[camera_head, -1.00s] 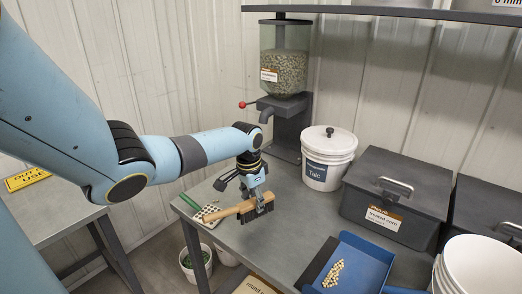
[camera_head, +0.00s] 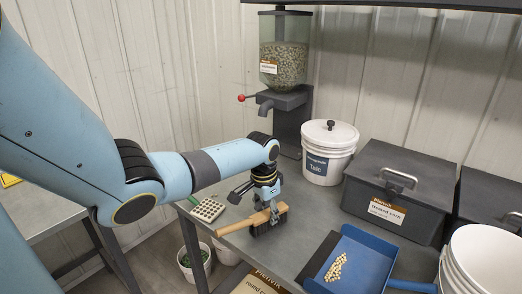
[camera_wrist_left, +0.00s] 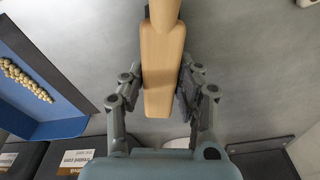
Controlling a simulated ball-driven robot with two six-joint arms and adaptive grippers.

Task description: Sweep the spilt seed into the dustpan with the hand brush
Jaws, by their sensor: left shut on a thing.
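My left gripper (camera_head: 270,208) is shut on the wooden hand brush (camera_head: 235,226). Its handle points left and its dark bristles (camera_head: 268,224) face down, close to or on the bench top; I cannot tell if they touch. In the left wrist view the brush's wooden back (camera_wrist_left: 162,75) lies between the two fingers. The blue dustpan (camera_head: 368,250) lies on the bench to the right of the brush, apart from it. A heap of pale seed (camera_head: 336,267) lies in the dustpan. The pan and seed (camera_wrist_left: 25,77) also show in the left wrist view. My right gripper is not in view.
A white talc bucket (camera_head: 328,160) and a dark lidded box (camera_head: 398,185) stand behind the dustpan. An open white bucket (camera_head: 485,250) stands at the right. The seed meter (camera_head: 285,60) stands at the back. A seed tray (camera_head: 207,209) lies left of the brush. Bare bench lies between brush and pan.

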